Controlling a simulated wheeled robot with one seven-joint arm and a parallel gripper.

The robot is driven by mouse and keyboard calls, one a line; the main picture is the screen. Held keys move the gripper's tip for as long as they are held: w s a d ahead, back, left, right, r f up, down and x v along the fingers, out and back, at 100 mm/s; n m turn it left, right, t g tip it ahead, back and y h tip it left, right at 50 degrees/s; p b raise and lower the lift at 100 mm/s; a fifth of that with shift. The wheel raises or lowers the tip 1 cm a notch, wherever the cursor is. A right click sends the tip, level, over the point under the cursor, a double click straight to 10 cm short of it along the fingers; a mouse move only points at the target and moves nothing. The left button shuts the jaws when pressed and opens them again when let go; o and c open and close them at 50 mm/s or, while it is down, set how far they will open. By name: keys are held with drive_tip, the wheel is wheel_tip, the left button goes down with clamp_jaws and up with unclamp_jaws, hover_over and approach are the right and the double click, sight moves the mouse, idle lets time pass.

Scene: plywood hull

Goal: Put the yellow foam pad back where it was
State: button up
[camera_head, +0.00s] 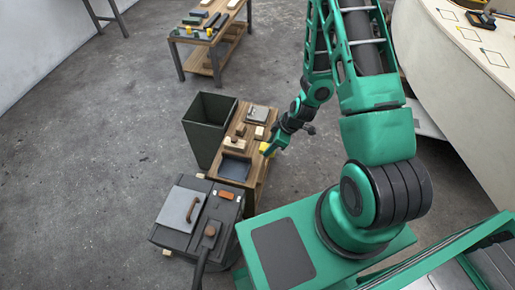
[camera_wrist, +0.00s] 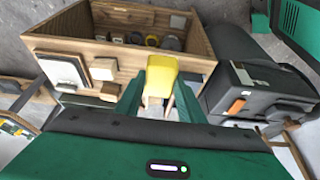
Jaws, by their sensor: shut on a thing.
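The yellow foam pad (camera_wrist: 160,72) is between the green fingers of my gripper (camera_wrist: 152,92) in the wrist view. My gripper is shut on it. In the head view the pad shows as a small yellow patch (camera_head: 265,148) at the end of my gripper (camera_head: 271,146). It is at the right edge of the low wooden bench (camera_head: 253,185); I cannot tell whether it touches the bench. The spot it came from cannot be picked out.
The bench holds wooden blocks (camera_head: 234,144) and a blue-grey tray (camera_head: 234,168). A dark green bin (camera_head: 205,135) stands left of it, and a dark case (camera_head: 190,232) with a grey lid stands in front. A workbench (camera_head: 228,38) is behind. Open floor lies left.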

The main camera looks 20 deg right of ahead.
drive_tip(key=w+f, duration=0.1)
drive_tip(key=w, duration=0.1)
drive_tip(key=w+a+f, duration=0.1)
drive_tip(key=w, duration=0.1)
drive_tip(key=w+a+f, duration=0.1)
drive_tip(key=w+f, duration=0.1)
drive_tip(key=shift+w+a+f, duration=0.1)
drive_tip(key=shift+w, duration=0.15)
drive_tip(key=shift+f, duration=2)
drive_tip(key=o, duration=1.1)
